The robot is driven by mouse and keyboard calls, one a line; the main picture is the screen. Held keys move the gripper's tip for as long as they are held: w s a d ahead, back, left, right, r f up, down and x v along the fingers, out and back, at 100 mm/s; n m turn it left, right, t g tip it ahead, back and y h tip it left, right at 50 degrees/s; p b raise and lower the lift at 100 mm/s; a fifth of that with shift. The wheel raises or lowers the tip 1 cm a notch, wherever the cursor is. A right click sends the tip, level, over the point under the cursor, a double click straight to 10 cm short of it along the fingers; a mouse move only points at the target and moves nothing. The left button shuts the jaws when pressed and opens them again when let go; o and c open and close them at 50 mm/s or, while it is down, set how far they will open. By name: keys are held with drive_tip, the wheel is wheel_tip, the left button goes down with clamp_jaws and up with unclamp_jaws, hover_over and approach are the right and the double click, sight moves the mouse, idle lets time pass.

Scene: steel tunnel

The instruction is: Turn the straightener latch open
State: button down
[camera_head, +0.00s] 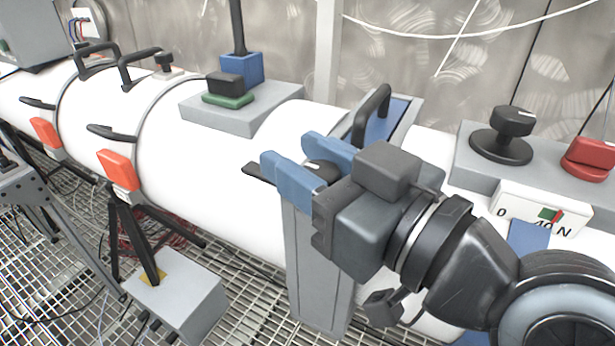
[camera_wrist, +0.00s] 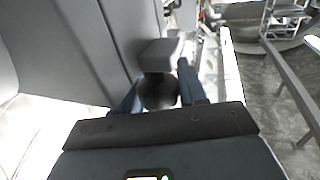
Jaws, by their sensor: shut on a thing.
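The latch has a dark lever (camera_head: 258,173) that points to the left from a round dark hub (camera_head: 321,169), on the side of the white tube above a grey support post. My gripper (camera_head: 308,166) has blue fingers, one on each side of the hub, and is shut on the latch. In the wrist view the latch's hub (camera_wrist: 158,92) sits between my gripper's fingers (camera_wrist: 158,95), with its grey lever (camera_wrist: 160,54) reaching away from them. The inner finger contact and the latch's mount are partly hidden.
The long white tube (camera_head: 225,190) runs across the view. A black handle (camera_head: 373,112) stands on a blue plate just behind my gripper. A black knob (camera_head: 502,135), a red knob (camera_head: 590,157) and a force gauge (camera_head: 538,213) are at the right. Grating floor lies below.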

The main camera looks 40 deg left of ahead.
drive_tip(key=shift+n+g+b, duration=0.4)
drive_tip(key=shift+g+b, duration=0.05)
drive_tip(key=shift+g, duration=0.15)
drive_tip(key=c, duration=0.7)
unclamp_jaws()
drive_tip(key=shift+s, duration=0.1)
drive_tip(key=shift+d, duration=0.1)
drive_tip(key=d+b, duration=0.1)
drive_tip(key=d, duration=0.6)
drive_tip(key=shift+d, duration=0.35)
